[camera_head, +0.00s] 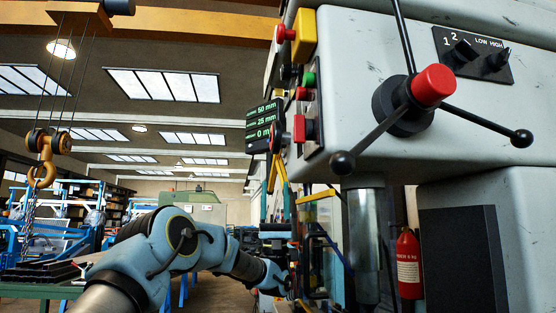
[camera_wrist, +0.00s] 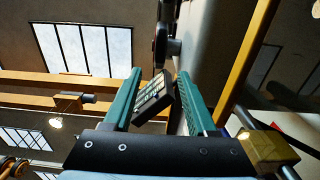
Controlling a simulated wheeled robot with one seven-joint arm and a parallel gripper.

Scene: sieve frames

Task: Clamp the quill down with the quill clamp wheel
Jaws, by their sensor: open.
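The quill (camera_head: 363,240) is a bright steel cylinder hanging below the grey machine head in the head view. I cannot pick out the quill clamp wheel for certain. A dark rounded part (camera_wrist: 160,42) stands out from the machine's side above my fingertips in the wrist view and may be it, seen edge-on. My gripper (camera_wrist: 160,74) is open with two teal fingers pointing up, apart from that part. A black depth display (camera_wrist: 153,97) shows between the fingers. In the head view my arm reaches low along the machine's left side, and the gripper end is hard to make out.
A three-spoked handle with a red hub (camera_head: 432,86) sticks out of the machine head. The depth display (camera_head: 263,126) and a button panel (camera_head: 308,110) are on its left side. A fire extinguisher (camera_head: 409,263) stands behind the quill. A crane hook (camera_head: 42,160) hangs far left.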

